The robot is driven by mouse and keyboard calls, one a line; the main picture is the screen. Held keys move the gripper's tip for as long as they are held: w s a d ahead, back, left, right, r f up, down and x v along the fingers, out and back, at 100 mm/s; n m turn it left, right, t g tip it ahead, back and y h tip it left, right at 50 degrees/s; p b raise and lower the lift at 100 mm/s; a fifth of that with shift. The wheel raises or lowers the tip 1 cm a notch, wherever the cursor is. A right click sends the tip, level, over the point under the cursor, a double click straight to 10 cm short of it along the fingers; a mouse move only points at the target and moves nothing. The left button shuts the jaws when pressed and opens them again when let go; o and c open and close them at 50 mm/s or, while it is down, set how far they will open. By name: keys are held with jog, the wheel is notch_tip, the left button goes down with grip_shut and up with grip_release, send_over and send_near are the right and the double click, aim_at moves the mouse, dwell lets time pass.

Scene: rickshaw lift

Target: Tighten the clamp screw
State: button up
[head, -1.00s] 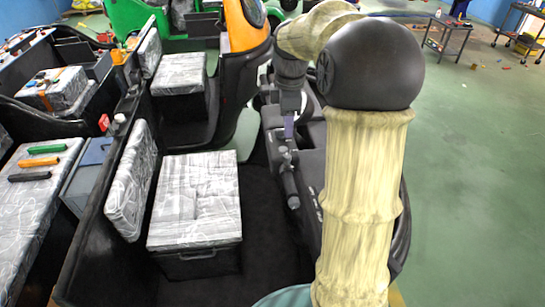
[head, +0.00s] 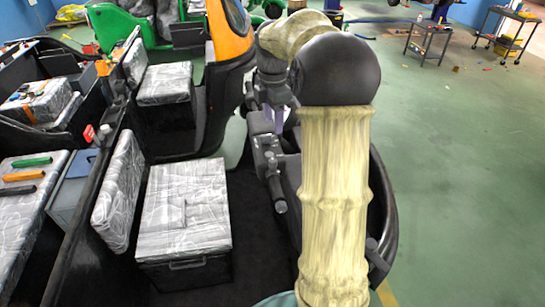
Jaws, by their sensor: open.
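My arm rises on the right and bends at a dark round joint. Its far end reaches down to the front of the black rickshaw. My gripper (head: 264,125) is small there, close to the dark handlebar (head: 268,165), and looks empty. Its fingertips are hard to make out, and I cannot tell whether it touches anything. I cannot pick out the clamp screw; it may be hidden by my arm or too small to see.
A wrapped seat box (head: 185,215) stands in the rickshaw left of my arm. Green, orange and black tools lie on a wrapped bench (head: 22,200) at far left. Carts (head: 428,40) stand at the back right. The green floor (head: 465,160) on the right is clear.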

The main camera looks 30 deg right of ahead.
aim_at(273, 160)
notch_tip(273, 160, down, 14)
jog(key=shift+s+f+p, duration=0.1)
jog(key=shift+p, duration=0.95)
grip_shut()
